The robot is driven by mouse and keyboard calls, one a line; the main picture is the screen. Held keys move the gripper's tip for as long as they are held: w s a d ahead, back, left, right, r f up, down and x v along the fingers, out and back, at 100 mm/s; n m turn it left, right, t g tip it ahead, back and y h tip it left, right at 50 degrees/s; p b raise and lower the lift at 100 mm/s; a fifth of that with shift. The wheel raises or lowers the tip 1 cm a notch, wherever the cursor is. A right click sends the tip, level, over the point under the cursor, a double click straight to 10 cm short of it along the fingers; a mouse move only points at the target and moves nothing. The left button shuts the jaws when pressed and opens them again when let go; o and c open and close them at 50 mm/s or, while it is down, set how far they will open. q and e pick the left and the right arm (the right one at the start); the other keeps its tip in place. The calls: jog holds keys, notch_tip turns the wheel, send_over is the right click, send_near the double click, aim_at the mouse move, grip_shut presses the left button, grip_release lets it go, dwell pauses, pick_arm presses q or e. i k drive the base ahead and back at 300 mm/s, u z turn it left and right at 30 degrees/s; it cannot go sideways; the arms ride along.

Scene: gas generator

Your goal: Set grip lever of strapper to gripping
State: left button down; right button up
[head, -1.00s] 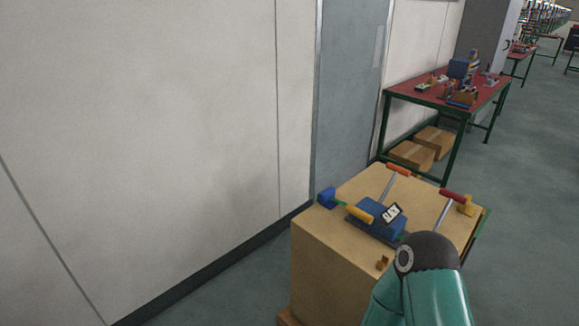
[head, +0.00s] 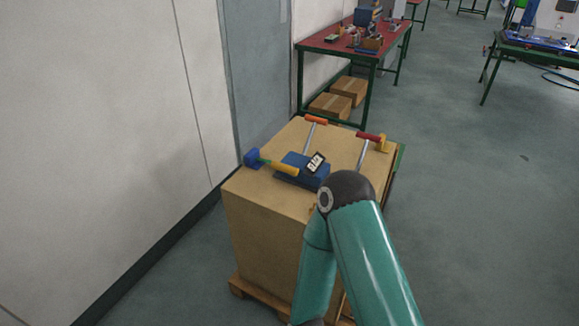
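The strapper (head: 300,178) is a blue device on top of a tall brown box, with a small black-and-white panel (head: 315,162) on it. A yellow-orange handle (head: 284,168) lies at its left, with a green part running to a blue block (head: 251,159). A grey rod with an orange handle (head: 316,120) rises behind it. Another grey rod with a red handle (head: 368,136) stands at its right, beside a yellow piece (head: 382,144). I cannot tell which one is the grip lever. One teal arm of mine, with a dark joint, covers the box's near right side. Neither gripper shows.
The brown box (head: 262,220) stands on a wooden pallet (head: 238,287) near a white wall (head: 90,120) and a grey door (head: 258,75). A red-topped table (head: 335,46) with small items stands behind.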

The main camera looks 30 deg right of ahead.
aim_at(292, 171)
jog(key=z, duration=2)
jog(key=i, duration=0.1)
jog(key=u, duration=3.2)
jog(key=k, duration=1.3)
jog(key=z, duration=0.8)
jog(key=i, duration=1.65)
